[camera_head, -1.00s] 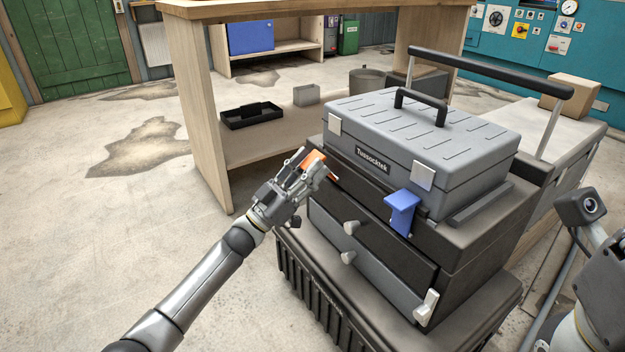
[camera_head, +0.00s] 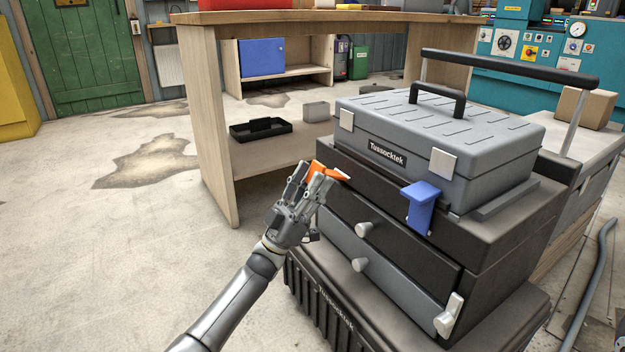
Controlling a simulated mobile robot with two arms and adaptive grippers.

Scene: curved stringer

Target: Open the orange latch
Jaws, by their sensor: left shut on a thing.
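The orange latch (camera_head: 318,170) is at the left front corner of the black upper section of the tool chest (camera_head: 480,237), below the grey toolbox. Part of it is hidden by my left gripper (camera_head: 316,179). The left gripper is shut on the orange latch, its fingers around it, with the arm coming up from below. A blue latch (camera_head: 421,206) sits at the right of the same front.
The grey toolbox (camera_head: 440,150) with a black handle rests on top of the chest. Two drawer knobs (camera_head: 363,229) and a white latch (camera_head: 449,315) are on the front below. A wooden workbench (camera_head: 210,130) stands behind. The floor on the left is clear.

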